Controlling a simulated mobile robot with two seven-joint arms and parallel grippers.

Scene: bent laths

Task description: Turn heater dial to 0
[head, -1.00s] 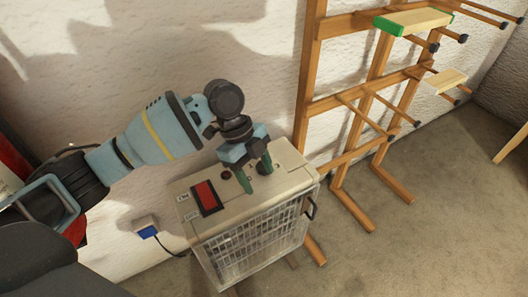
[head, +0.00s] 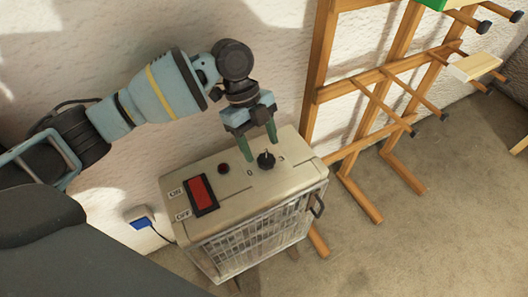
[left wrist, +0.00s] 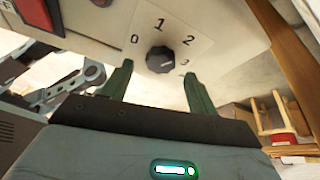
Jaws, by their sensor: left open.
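The heater (head: 180,200) is a beige box with a wire grille on its front. Its black dial (head: 266,160) is on the top panel, with printed numbers around it. In the left wrist view the dial (left wrist: 160,60) sits among the numbers 0, 1, 2 and 3. A light mark on it seems to point toward the 3 side, but is small. My left gripper (head: 261,150) is open and empty, its green fingers just behind and above the dial. In the left wrist view the fingertips lie either side below the dial, apart from it. My right gripper is not in view.
A red switch (head: 202,192) marked ON and OFF and a dark red knob (head: 223,168) are on the same panel. A wooden rack (head: 325,90) with pegs stands close to the right. A wall box with a blue plug (head: 140,222) is at left.

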